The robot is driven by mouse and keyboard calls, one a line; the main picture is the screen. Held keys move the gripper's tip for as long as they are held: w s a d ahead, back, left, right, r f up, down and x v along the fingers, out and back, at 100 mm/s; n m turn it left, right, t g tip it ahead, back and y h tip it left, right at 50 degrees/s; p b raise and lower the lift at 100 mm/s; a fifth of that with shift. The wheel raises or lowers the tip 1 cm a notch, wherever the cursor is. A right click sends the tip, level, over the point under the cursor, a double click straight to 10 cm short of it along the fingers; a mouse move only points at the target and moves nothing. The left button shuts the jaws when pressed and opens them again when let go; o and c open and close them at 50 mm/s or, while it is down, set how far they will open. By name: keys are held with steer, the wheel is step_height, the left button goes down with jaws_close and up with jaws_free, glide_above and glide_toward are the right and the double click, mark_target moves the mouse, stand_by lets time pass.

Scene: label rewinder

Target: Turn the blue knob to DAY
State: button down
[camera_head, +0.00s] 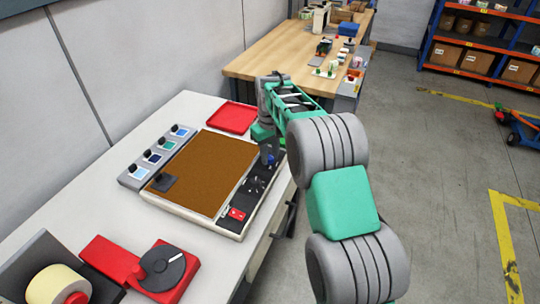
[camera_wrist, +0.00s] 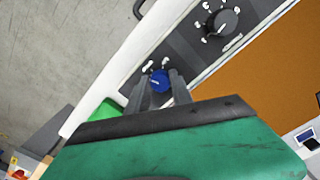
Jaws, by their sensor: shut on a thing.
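The blue knob (camera_wrist: 159,80) sits on the dark control strip of the label rewinder and also shows small in the head view (camera_head: 271,157). My gripper (camera_wrist: 160,92) is shut on the blue knob, with one dark finger on each side of it. A pale pointer mark shows on the knob's face. Small white label marks sit around it, too small to read. The DAY label cannot be made out. In the head view my gripper reaches down to the strip's far end and partly hides it.
A black dial (camera_wrist: 221,22) with white labels sits beside the knob. A red switch (camera_head: 237,214) is at the strip's near end. The brown panel (camera_head: 205,170) lies left of the strip. A red tray (camera_head: 232,118) lies behind, and a red tape device (camera_head: 150,270) stands in front.

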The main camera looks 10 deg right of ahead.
mark_target(270, 157)
steer(key=n, duration=0.3)
steer(key=shift+n, duration=2.1)
steer(key=c, duration=1.1)
jaws_free()
step_height(270, 157, up, 7)
steer(key=shift+r+b, duration=0.2)
steer(key=shift+b, duration=0.5)
steer(key=shift+r, duration=0.25)
